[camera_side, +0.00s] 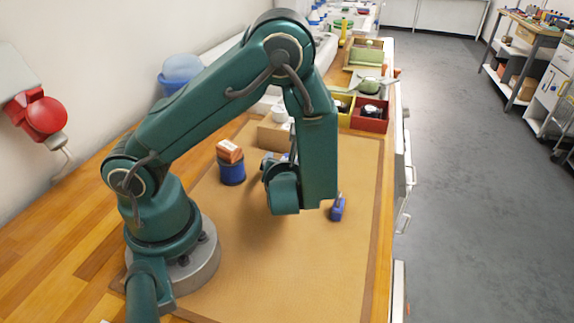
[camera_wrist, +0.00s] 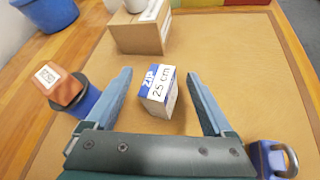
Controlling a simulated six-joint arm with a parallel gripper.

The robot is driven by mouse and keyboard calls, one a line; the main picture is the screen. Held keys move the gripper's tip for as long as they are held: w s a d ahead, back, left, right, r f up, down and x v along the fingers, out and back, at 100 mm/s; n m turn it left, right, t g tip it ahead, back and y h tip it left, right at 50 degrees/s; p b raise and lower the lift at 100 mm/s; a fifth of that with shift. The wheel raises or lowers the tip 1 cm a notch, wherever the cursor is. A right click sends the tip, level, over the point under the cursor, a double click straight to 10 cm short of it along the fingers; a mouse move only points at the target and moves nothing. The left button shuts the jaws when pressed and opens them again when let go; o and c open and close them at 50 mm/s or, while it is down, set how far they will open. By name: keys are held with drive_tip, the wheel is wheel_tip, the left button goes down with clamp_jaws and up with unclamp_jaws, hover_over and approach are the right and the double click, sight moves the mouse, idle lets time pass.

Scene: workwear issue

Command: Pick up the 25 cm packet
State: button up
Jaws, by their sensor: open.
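The 25 cm packet (camera_wrist: 157,90) is a small white and blue box. Its label reads "ZIP" and "25 cm". In the wrist view it stands on the tan mat between the two blue-grey fingers of my gripper (camera_wrist: 160,74). My gripper is open, with a gap visible on each side of the packet. I cannot tell how far above the mat the fingertips are. In the side view my arm hides most of the gripper, and I cannot make out the packet there.
An orange labelled box (camera_side: 230,151) sits on a blue cylinder (camera_side: 232,172), left of my gripper. A blue padlock (camera_side: 337,209) lies to the right. A cardboard box (camera_wrist: 140,33) with white items stands beyond the packet. Red and yellow bins (camera_side: 370,117) stand behind. The mat's front is clear.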

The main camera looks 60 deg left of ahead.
drive_tip(key=shift+x, duration=1.7)
clamp_jaws()
